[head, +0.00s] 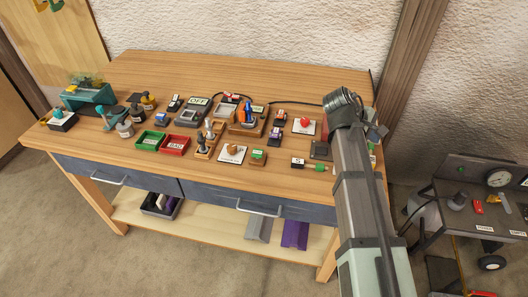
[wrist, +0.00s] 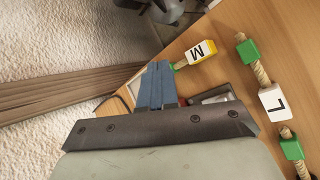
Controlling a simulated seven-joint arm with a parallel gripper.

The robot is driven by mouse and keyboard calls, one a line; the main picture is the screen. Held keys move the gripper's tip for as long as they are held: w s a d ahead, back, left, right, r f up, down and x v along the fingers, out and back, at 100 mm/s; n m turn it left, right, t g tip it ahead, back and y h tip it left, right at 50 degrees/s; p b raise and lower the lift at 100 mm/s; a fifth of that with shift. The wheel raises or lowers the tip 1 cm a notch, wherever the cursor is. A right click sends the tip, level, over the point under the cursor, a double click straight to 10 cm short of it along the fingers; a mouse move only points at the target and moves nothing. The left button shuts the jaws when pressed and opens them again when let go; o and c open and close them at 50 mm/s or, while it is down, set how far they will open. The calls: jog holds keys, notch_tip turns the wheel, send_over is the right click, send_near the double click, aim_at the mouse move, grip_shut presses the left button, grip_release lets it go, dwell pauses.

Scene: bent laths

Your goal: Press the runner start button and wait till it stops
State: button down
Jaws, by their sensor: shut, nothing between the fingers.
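My gripper (wrist: 158,68) shows in the wrist view as blue fingers pressed together, with nothing between them. It is over the right end of the bench (head: 160,68); in the head view my arm hides it. I cannot tell which thing is the runner start button. A red knob on a white plate (head: 304,123) sits left of my arm. A dark box with an OFF sign (head: 198,101) stands near the bench's middle. In the wrist view a grey device (wrist: 215,97) is partly hidden behind the gripper's mount.
A yellow-and-white piece marked M (wrist: 200,51) and a white block marked L (wrist: 272,101) lie near the gripper. Green (head: 150,141) and red (head: 175,145) trays lie at the bench's front. A side table (head: 465,217) stands right. The back left of the bench is clear.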

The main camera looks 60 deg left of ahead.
jog(key=s+a+r+n+y, duration=0.3)
jog(key=s+a+n, duration=0.3)
jog(key=s+a, duration=0.75)
notch_tip(320, 180, up, 3)
jog(key=n+y, duration=0.3)
jog(key=n, duration=0.1)
send_over(256, 154)
jog(key=shift+f, duration=0.15)
jog(key=shift+f, duration=4.25)
jog(key=shift+f, duration=0.2)
jog(key=shift+f, duration=0.25)
